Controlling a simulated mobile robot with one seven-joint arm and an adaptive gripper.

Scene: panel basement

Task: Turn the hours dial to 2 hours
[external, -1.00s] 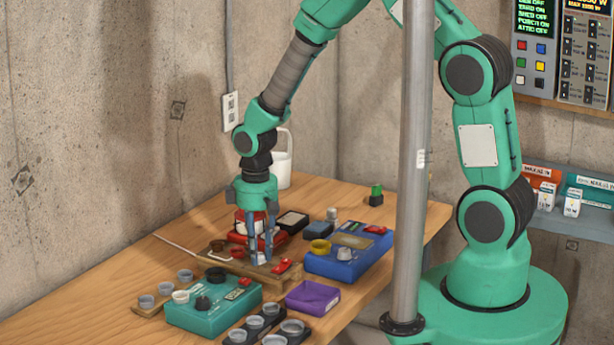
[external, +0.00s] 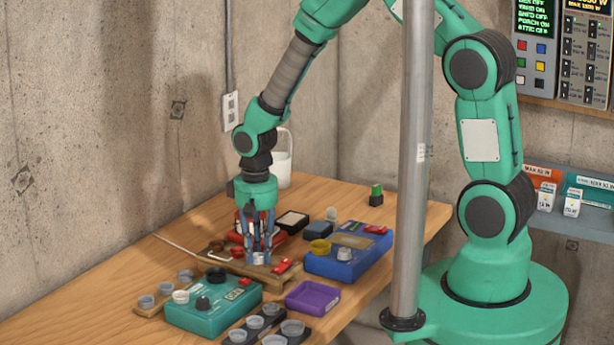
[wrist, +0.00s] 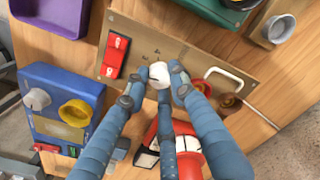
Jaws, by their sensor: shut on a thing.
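A pale white-grey dial knob (wrist: 160,75) stands on a brown-gold panel (wrist: 195,68) in the wrist view, with small marks on the panel beside it. I cannot read the marks or the dial's setting. My gripper (wrist: 158,78) points down at the panel and is shut on this knob, its blue-grey fingers around it. In the external view the knob (external: 258,259) shows between the fingertips of my gripper (external: 258,256), low over the panel (external: 238,268). The fingers hide part of the knob.
On the panel are a red switch (wrist: 115,55) and a pale wire handle (wrist: 224,78). A blue box (external: 345,264), a teal box (external: 212,313), a purple tray (external: 312,298) and a red item (wrist: 183,148) stand close around. A grey pole (external: 410,180) rises in front of the table.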

